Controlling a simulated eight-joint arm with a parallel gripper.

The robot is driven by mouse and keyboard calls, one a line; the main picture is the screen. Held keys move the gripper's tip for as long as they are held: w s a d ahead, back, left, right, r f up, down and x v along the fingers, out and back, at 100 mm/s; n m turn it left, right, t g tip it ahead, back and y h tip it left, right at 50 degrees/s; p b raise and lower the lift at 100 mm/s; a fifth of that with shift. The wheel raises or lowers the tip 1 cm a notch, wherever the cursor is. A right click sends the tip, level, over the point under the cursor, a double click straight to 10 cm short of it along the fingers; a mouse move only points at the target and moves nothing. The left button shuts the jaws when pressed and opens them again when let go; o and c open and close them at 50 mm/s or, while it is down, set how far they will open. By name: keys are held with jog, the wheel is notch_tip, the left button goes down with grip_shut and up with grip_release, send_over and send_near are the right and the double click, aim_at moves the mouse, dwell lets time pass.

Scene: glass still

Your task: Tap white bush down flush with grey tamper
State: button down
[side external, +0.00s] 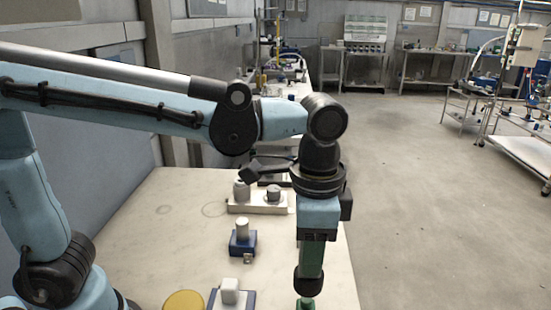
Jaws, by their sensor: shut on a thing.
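My gripper (310,272) points down at the lower right of the bench and is shut on a tool with a dark rounded grip (308,284) and a green lower part. The tool's lower end is cut off by the frame's bottom edge. A white block-like piece (230,285) stands up from a blue holder (246,302) left of the tool, also partly cut off. A pale cylinder (242,228) stands in a second blue block (243,246) further back. I cannot tell which of these is the white bush. A grey cylinder (241,190) stands on a light tray.
The light tray (255,207) also holds a short grey piece (273,191). A yellow disc (184,302) lies at the bench's front. The pale bench (150,245) is mostly clear on its left. Its right edge drops to open floor (430,220).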

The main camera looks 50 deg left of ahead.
jog(key=w+a+r+n, duration=0.2)
jog(key=w+a+n, duration=0.1)
jog(key=w+a, duration=0.35)
jog(key=w+a+r+n, duration=0.25)
jog(key=w+a, duration=0.25)
jog(key=a, duration=0.3)
jog(key=w+a+r+n, duration=0.1)
jog(key=a+n, duration=0.5)
jog(key=a, duration=1.6)
jog(key=shift+w+a+r, duration=0.15)
jog(key=shift+w+a, duration=0.2)
jog(key=shift+a, duration=0.05)
jog(key=shift+n, duration=0.25)
jog(key=shift+f, duration=2.35)
jog(key=shift+f, duration=0.15)
